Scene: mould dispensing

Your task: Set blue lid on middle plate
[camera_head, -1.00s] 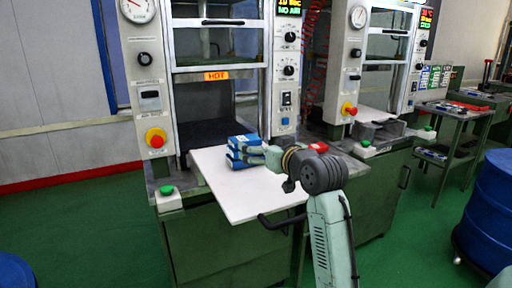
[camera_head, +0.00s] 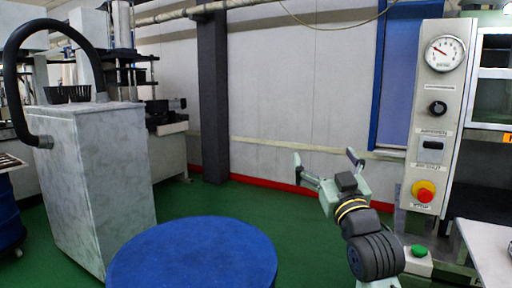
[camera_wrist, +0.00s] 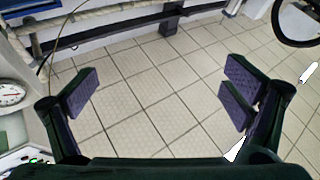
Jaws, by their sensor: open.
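My gripper (camera_head: 325,160) is raised in front of the pale wall, left of the press, with its two fingers spread apart. In the wrist view my gripper (camera_wrist: 160,95) is open, with nothing between the dark finger pads. Part of the white table plate (camera_head: 490,245) shows at the right edge of the head view, well right of my gripper. The blue lid and the middle plate are out of view in both current pictures.
A large round blue drum top (camera_head: 195,255) stands at the lower middle. A tall grey cabinet (camera_head: 95,180) with a black hose is at the left. The press's control column (camera_head: 435,120), with gauge and red knob, is close on my gripper's right. Green floor lies between.

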